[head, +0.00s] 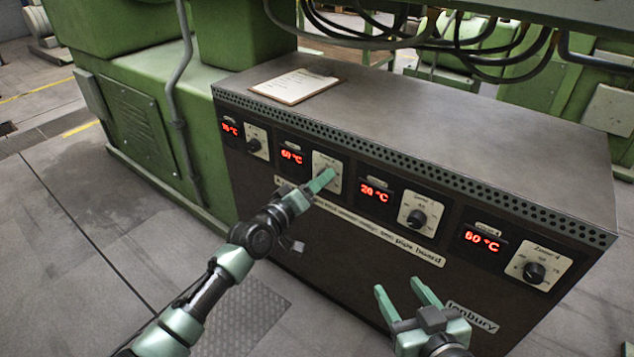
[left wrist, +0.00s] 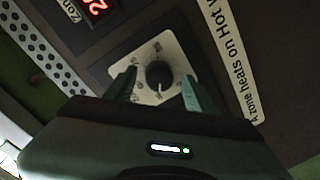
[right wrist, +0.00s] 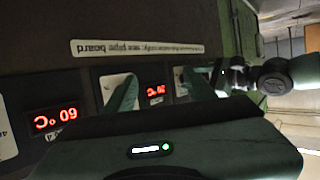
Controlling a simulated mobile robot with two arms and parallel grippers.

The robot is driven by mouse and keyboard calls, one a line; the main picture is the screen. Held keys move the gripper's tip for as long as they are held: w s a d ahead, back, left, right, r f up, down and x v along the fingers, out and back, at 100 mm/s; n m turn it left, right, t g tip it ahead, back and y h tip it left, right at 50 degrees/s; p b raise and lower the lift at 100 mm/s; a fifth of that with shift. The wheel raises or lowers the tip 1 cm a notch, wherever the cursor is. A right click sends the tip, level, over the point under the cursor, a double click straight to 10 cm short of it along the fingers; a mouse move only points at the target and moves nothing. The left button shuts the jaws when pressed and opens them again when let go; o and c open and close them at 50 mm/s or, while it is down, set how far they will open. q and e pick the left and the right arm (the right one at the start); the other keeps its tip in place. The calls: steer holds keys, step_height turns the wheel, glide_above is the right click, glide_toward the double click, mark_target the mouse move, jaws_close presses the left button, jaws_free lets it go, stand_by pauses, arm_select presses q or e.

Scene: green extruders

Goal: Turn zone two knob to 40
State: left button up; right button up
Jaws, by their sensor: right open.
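The zone two knob (left wrist: 158,75) is a dark round knob on a pale dial plate (head: 327,170), the second plate from the left on the control box front. Its red display (head: 291,157) seems to read about 60 °C. My left gripper (head: 320,182) is at this plate and hides the knob in the head view. In the left wrist view its fingers (left wrist: 160,92) are apart, one on each side of the knob; contact cannot be seen. The pointer's exact setting is unclear. My right gripper (head: 402,288) is open and empty, in front of the box's lower right.
Other knobs sit on the same face: one far left (head: 254,145), one at zone three (head: 417,217) and one at zone four (head: 534,272). A clipboard (head: 294,86) lies on the box top. Cables (head: 400,40) hang above it. The floor at left is clear.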

arm_select(q)
steer(key=p+v, duration=0.2)
steer(key=v, duration=0.5)
steer(key=shift+s+a, duration=0.25)
steer(key=shift+s, duration=0.1)
arm_select(e)
steer(key=s+d+f+g+h, duration=0.1)
steer(key=s+d+f+g, duration=0.2)
steer(key=s+f+g, duration=0.3)
step_height(320, 180, down, 2)
steer(key=shift+s+d+f+h, duration=0.25)
steer(key=shift+s+h, duration=0.15)
steer(key=shift+s, duration=0.8)
